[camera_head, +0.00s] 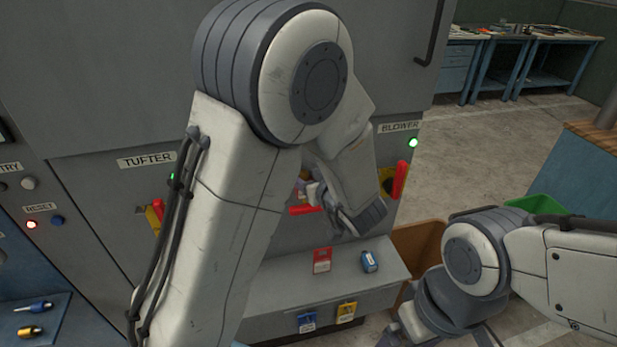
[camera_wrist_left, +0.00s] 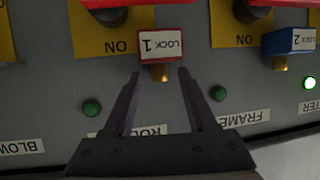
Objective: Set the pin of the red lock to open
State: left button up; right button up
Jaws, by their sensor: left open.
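The red lock (camera_wrist_left: 161,45) sits on the panel in the left wrist view, with a white label reading LOCK 1 that appears upside down. Its brass pin (camera_wrist_left: 159,72) sticks out from the label's lower picture edge. My left gripper (camera_wrist_left: 158,75) is open, one finger on each side of the pin, with gaps visible. In the head view my left gripper (camera_head: 318,190) is at the grey cabinet, partly hidden by its own arm. My right gripper is low in the head view, and its fingers are not clearly shown.
A blue lock (camera_wrist_left: 289,42) labelled LOCK 2 is at right in the wrist view. Green lamps (camera_wrist_left: 217,93) and name labels line the panel. A grey ledge (camera_head: 281,289) holds a red tagged item (camera_head: 321,261) and a blue item (camera_head: 370,261). A brown bin (camera_head: 420,243) stands right.

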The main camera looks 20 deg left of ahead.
pick_arm(q)
grip_shut()
dwell(1.4)
